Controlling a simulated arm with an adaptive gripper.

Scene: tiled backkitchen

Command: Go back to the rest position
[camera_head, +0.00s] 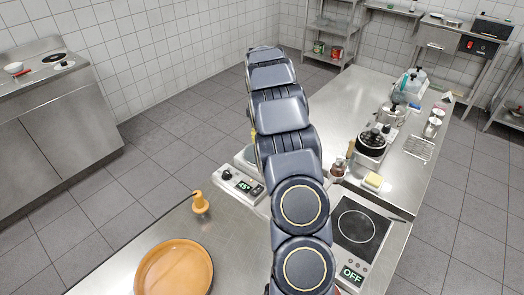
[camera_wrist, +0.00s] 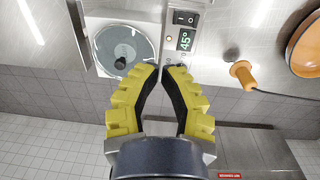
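My gripper (camera_wrist: 161,70) shows in the wrist view with yellow-backed, black-lined fingers. The fingers bow inward and their tips almost meet, with nothing held between them. Beyond the tips are a round grey plate unit (camera_wrist: 124,46) with a black knob, and a control box (camera_wrist: 184,35) reading 45°. In the head view, my arm rises through the middle of the picture and leans away. No marker of a rest position shows.
An orange-handled tool (camera_head: 200,203) and an orange dish (camera_head: 174,270) are on the counter left of my arm. The control box (camera_head: 238,183) is beside my arm. To the right are a cooktop (camera_head: 357,227) reading OFF, a yellow block (camera_head: 373,181), a pot (camera_head: 391,113) and jars.

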